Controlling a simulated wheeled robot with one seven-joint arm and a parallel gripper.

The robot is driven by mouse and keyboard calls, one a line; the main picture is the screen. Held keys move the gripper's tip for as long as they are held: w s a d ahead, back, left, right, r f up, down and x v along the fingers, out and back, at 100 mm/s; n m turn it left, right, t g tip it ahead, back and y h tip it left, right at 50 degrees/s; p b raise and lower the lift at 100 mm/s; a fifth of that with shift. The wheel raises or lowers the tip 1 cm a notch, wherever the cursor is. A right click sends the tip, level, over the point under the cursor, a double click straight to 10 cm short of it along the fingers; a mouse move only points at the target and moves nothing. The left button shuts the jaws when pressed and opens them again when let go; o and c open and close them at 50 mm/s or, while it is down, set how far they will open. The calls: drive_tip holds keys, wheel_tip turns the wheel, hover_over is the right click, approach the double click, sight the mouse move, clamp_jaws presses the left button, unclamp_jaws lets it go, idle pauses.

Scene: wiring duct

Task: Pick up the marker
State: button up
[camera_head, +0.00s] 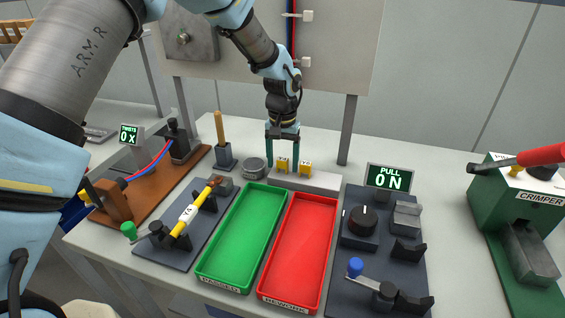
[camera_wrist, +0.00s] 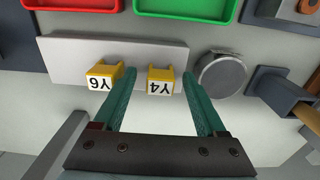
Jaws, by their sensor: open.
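Two small yellow markers stand on a pale block (camera_head: 316,181) at the back of the bench. In the wrist view they read Y4 (camera_wrist: 160,81) and Y6 (camera_wrist: 101,78), upside down. In the head view the marker on the left (camera_head: 282,166) is below my gripper and the other (camera_head: 305,168) is just to its right. My gripper (camera_wrist: 160,76) is open and empty, pointing down. In the wrist view its two green fingers lie either side of Y4, with Y6 outside the left finger. I cannot tell whether the fingertips are down at Y4's height.
A round grey tin (camera_wrist: 221,73) and a holder with a wooden-handled tool (camera_head: 221,140) stand beside the block. Green (camera_head: 241,235) and red (camera_head: 299,245) trays lie in front. A pull tester (camera_head: 378,250) is at right. A panel (camera_head: 340,45) rises behind.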

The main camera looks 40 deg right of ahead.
clamp_jaws()
idle(0.4)
